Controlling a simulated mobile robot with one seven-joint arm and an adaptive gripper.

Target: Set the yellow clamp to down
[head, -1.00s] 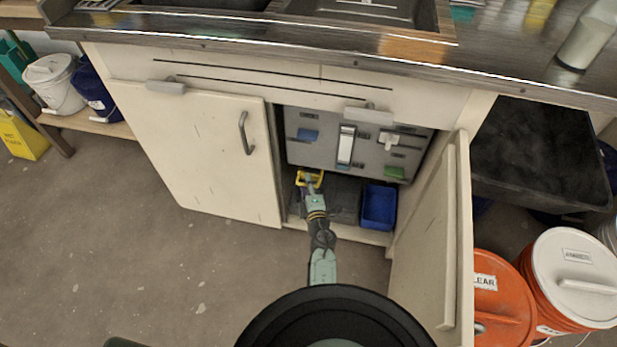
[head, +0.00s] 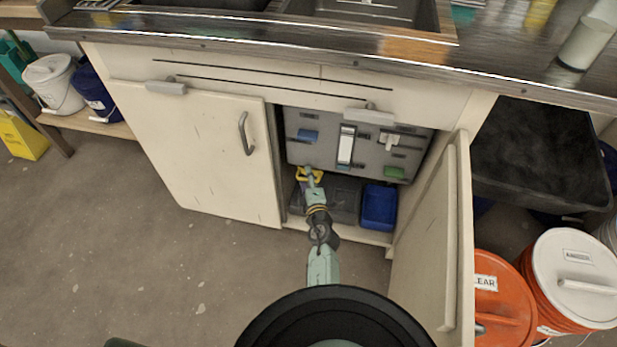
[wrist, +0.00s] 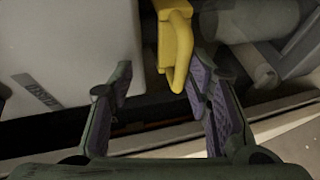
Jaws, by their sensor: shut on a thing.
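The yellow clamp (head: 304,171) is low at the left of the cabinet opening, just under the grey panel (head: 320,163). In the wrist view the yellow clamp (wrist: 175,45) hangs as a bent handle at upper middle, its lower end against the inner side of the right finger. My gripper (wrist: 160,80) is around it, with the left finger visibly apart from the handle. My gripper (head: 309,177) is small in the head view, and its fingers are partly hidden there. The clamp's upper mounting is cut off in the wrist view.
The panel carries a blue lever (head: 307,135), a tall white handle (head: 346,145), a white tap (head: 389,139) and a green lever (head: 394,172). A blue bin (head: 379,206) stands right of my arm. The open cabinet door (head: 430,245) bounds the right; a closed door (head: 195,150) is left.

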